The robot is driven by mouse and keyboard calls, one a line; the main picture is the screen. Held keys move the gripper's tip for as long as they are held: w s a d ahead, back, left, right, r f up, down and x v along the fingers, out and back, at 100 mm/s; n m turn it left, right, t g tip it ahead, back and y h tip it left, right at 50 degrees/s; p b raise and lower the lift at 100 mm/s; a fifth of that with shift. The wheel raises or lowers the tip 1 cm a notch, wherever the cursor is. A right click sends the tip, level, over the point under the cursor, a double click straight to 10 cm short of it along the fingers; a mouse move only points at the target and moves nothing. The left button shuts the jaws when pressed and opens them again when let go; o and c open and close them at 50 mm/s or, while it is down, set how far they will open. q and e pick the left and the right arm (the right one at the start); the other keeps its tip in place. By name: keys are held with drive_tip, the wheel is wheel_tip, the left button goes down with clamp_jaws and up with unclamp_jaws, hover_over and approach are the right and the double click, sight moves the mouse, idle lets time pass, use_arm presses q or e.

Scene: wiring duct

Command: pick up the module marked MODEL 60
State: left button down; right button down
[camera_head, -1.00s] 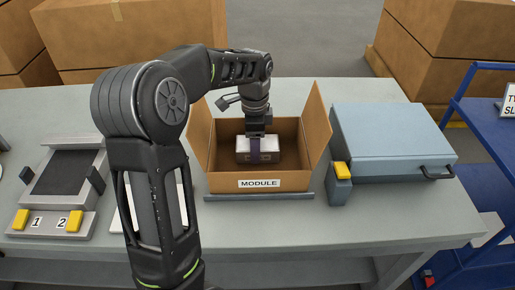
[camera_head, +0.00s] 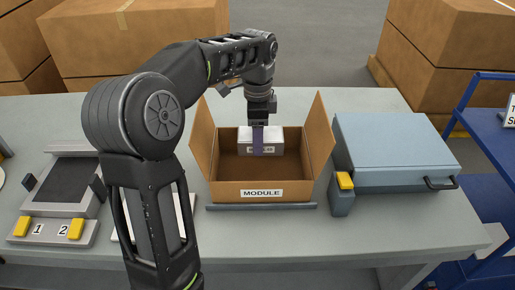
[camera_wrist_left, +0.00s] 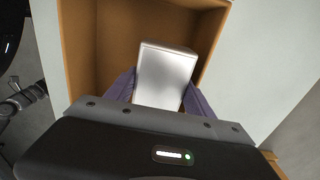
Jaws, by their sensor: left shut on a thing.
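The module (camera_head: 272,139) is a pale box with a small dark label on its front. The label is too small to read fully. My left gripper (camera_head: 258,143) is shut on the module, and a purple finger crosses its front face. The module is raised within the open cardboard box marked MODULE (camera_head: 225,188), toward its back. In the left wrist view the module (camera_wrist_left: 166,75) shows a plain silver top between the two purple fingers (camera_wrist_left: 158,95). The box floor shows beside it. My right gripper is not in view.
A blue-grey case (camera_head: 390,150) with a yellow button stands right of the box. A fixture (camera_head: 62,190) with two yellow buttons marked 1 and 2 is at the left. A blue cart (camera_head: 490,165) stands at the right. Large cardboard boxes (camera_head: 135,40) are behind the table.

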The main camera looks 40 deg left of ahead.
use_arm(q)
drive_tip(key=shift+r, duration=1.7)
